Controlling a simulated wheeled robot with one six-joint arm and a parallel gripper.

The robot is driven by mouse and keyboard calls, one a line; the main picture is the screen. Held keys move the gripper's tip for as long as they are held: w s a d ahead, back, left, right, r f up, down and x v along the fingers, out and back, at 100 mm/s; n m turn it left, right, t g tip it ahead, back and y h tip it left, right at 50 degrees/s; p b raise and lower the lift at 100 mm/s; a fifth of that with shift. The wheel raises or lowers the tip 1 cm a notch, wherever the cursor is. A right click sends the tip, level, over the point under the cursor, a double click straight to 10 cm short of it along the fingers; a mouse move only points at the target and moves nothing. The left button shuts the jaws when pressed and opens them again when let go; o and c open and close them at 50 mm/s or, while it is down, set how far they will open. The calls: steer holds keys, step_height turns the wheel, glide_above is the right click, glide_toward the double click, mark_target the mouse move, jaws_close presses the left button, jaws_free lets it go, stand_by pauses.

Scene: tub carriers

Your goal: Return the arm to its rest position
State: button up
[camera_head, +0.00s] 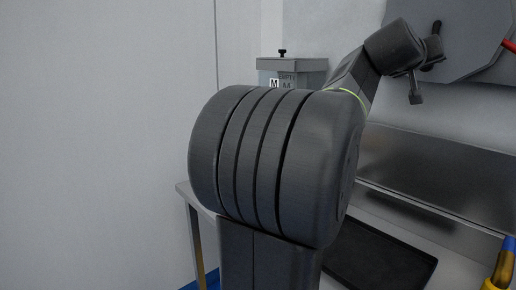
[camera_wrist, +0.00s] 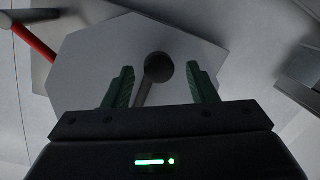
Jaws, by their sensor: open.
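My arm fills the middle of the head view and reaches up to the right, its end in front of a grey angular plate (camera_head: 465,35) at the wall. In the wrist view, my gripper (camera_wrist: 158,70) has two green fingers, spread apart with no object clamped. The same plate (camera_wrist: 90,75) lies beyond them. A dark round knob (camera_wrist: 158,67) on a rod shows between the fingers; I cannot tell how near it is. The fingers are not clear in the head view.
A grey box (camera_head: 292,70) marked "M" stands behind my arm. A bench (camera_head: 183,188) holds a black tray (camera_head: 385,255). A yellow and blue item (camera_head: 503,265) is at the lower right. A red-handled bar (camera_wrist: 32,42) is beside the plate. The left wall is bare.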

steer(key=shift+x, duration=1.45)
steer(key=shift+s, duration=0.1)
steer(key=b+v, duration=0.1)
steer(key=v, duration=1.2)
steer(key=p+x, duration=0.1)
steer(key=x, duration=1.2)
steer(key=shift+d+r+p, duration=0.15)
steer(key=shift+d+p, duration=0.15)
steer(key=shift+p, duration=0.35)
steer(key=shift+s+d+n+p, duration=0.1)
steer(key=shift+s+n+p, duration=0.2)
steer(key=shift+s+n, duration=0.25)
steer(key=shift+d, duration=0.1)
steer(key=shift+w, duration=0.1)
